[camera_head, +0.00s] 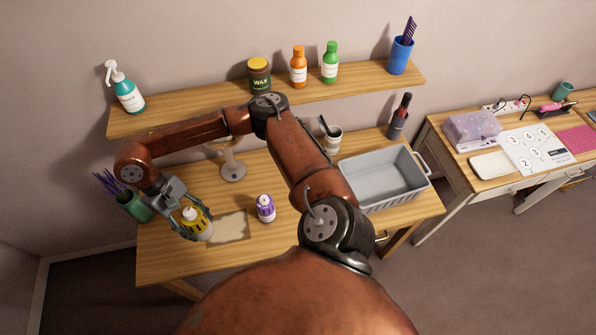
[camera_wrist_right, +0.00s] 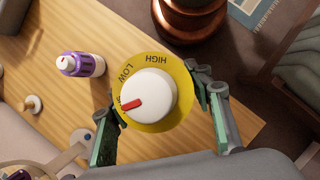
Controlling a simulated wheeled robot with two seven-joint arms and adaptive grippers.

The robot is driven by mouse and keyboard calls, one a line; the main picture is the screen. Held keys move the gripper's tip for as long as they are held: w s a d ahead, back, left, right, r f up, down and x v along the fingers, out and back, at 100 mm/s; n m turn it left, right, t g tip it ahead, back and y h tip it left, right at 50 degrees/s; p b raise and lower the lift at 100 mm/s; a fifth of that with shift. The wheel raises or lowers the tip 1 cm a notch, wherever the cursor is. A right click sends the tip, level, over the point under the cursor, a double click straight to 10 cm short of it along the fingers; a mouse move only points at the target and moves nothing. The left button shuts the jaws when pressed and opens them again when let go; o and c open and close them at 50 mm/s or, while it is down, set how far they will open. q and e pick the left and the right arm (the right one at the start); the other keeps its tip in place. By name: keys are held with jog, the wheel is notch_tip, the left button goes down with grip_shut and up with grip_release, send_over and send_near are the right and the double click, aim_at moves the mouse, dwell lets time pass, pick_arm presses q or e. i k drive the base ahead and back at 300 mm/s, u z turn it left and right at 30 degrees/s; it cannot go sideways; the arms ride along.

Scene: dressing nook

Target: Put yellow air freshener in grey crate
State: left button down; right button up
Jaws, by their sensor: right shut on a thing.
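The yellow air freshener (camera_head: 193,217) has a white top and is at the left part of the desk, beside a cream patch. My right gripper (camera_head: 190,225) is shut on it. In the right wrist view the air freshener (camera_wrist_right: 181,95) shows its yellow dial marked HIGH and LOW and its white knob, between the two fingers (camera_wrist_right: 165,117). I cannot tell whether it touches the desk. The grey crate (camera_head: 384,181) stands at the right end of the desk and looks empty; my arm passes in front of its left side. My left gripper is not in view.
A purple and white bottle (camera_head: 265,208) stands right of the cream patch (camera_head: 230,228). A stand (camera_head: 232,167), a white cup (camera_head: 332,140) and a green pot (camera_head: 135,207) are also on the desk. The shelf (camera_head: 200,110) above holds several bottles.

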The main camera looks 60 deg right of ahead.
aim_at(384, 187)
jog(key=u, duration=1.15)
jog(key=k, duration=0.1)
jog(key=z, duration=2.6)
jog(key=i, duration=0.8)
jog(key=z, duration=0.7)
